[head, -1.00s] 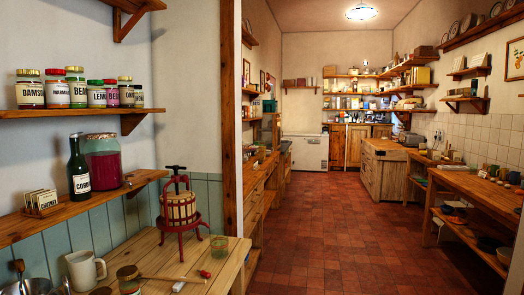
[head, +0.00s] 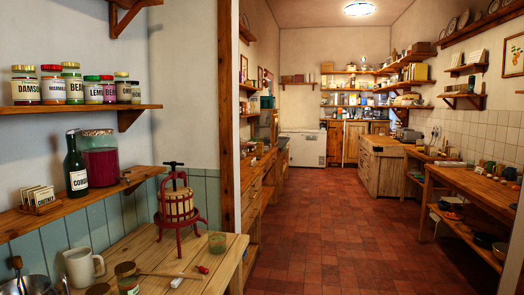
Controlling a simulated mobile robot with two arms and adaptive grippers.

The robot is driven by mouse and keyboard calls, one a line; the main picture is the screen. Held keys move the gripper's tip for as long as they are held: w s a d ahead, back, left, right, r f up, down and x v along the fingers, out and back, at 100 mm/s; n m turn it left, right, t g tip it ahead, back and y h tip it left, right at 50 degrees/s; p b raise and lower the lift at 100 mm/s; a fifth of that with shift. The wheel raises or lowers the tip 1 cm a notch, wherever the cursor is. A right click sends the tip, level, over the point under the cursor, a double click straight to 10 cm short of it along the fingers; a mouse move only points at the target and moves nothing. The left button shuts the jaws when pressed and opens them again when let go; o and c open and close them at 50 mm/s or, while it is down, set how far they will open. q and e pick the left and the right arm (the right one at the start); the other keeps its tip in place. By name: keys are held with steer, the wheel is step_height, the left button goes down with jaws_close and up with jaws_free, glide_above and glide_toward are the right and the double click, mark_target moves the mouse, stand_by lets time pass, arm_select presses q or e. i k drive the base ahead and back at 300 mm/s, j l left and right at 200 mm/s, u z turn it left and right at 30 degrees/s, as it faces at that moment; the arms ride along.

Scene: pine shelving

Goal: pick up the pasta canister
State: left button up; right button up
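I cannot pick out a pasta canister in the head view. Small containers on the far shelves (head: 345,91) are too small to tell apart. Neither of my grippers is in view.
At near left, labelled jars (head: 54,85) line a wall shelf; a dark bottle (head: 74,165) and a large red-filled jar (head: 99,160) stand on the shelf below. A red-framed press (head: 178,205) and white mug (head: 82,266) stand on a wooden table (head: 150,252). The tiled floor (head: 325,225) ahead is clear between benches.

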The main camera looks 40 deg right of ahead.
mark_target(260, 136)
steer(key=i+l+z, duration=0.2)
steer(key=l, duration=0.25)
steer(key=i+l+z, duration=0.2)
steer(key=l, duration=0.25)
steer(key=i+l+z, duration=0.2)
steer(key=l, duration=0.2)
steer(key=i+l+z, duration=0.3)
steer(key=i, duration=0.2)
steer(key=i+l+z, duration=0.35)
steer(key=i, duration=0.2)
steer(key=i+z, duration=0.3)
steer(key=i, duration=1.3)
steer(key=i+u, duration=0.1)
steer(key=i, duration=0.95)
steer(key=i+l, duration=0.15)
steer(key=i, duration=0.95)
steer(key=i+u, duration=0.2)
steer(key=i, duration=0.35)
steer(key=i+u, duration=0.2)
steer(key=i, duration=0.35)
steer(key=i+l+u, duration=0.2)
steer(key=i, duration=0.35)
